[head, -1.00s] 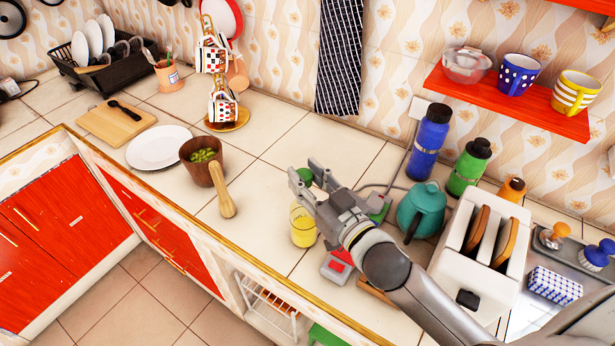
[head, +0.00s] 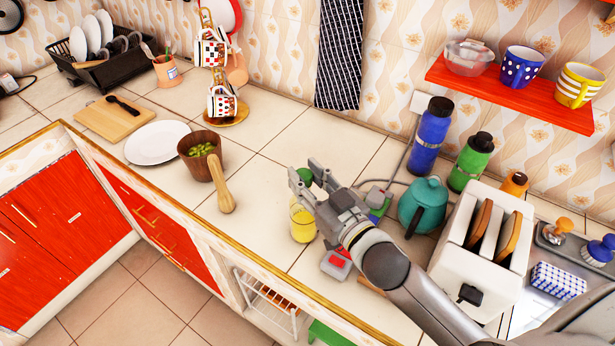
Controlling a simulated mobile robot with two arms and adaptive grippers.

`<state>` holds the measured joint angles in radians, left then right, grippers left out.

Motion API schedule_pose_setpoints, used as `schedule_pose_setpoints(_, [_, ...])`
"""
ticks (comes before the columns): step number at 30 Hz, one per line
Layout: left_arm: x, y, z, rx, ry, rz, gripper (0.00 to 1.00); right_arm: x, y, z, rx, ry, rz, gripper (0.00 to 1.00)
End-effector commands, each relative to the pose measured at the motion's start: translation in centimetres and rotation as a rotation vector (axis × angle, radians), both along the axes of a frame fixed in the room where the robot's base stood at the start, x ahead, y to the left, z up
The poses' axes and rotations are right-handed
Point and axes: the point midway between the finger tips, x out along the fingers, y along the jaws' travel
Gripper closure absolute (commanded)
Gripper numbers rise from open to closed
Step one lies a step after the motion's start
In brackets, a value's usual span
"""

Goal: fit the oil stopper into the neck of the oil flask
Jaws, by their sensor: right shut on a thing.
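The oil flask (head: 303,222) is a small clear vessel with yellow oil, standing upright on the tiled counter at the centre. My right gripper (head: 304,174) comes in from the lower right and is shut on the oil stopper (head: 305,177), which shows as a round green knob between the fingers. The stopper appears just above the flask in the picture. The fingers hide its lower part and part of the flask's top, so I cannot tell whether the two touch. My left gripper is out of view.
A wooden bowl of olives (head: 204,165) with a pestle-like wooden piece (head: 225,192) stands to the left. A teal teapot (head: 421,208), a white toaster (head: 486,255) and bottles crowd the right. A red and grey object (head: 336,264) lies below the gripper. The counter behind the flask is clear.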

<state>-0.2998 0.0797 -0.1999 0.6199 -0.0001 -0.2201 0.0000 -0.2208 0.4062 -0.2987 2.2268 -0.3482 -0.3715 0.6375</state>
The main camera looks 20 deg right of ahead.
Motion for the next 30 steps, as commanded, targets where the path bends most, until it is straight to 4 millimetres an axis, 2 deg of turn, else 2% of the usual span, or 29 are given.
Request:
schedule_pose_setpoints(13, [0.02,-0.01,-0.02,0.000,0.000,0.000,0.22,0.00,0.00,-0.04,0.000,0.000,0.000,0.82])
schedule_pose_setpoints(14, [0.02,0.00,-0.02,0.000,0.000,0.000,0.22,0.00,0.00,-0.04,0.000,0.000,0.000,0.67])
schedule_pose_setpoints(19, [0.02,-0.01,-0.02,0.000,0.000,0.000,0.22,0.00,0.00,-0.04,0.000,0.000,0.000,0.46])
schedule_pose_setpoints(30, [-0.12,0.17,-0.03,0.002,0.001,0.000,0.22,-0.13,-0.03,-0.08,0.000,0.001,0.000,0.44])
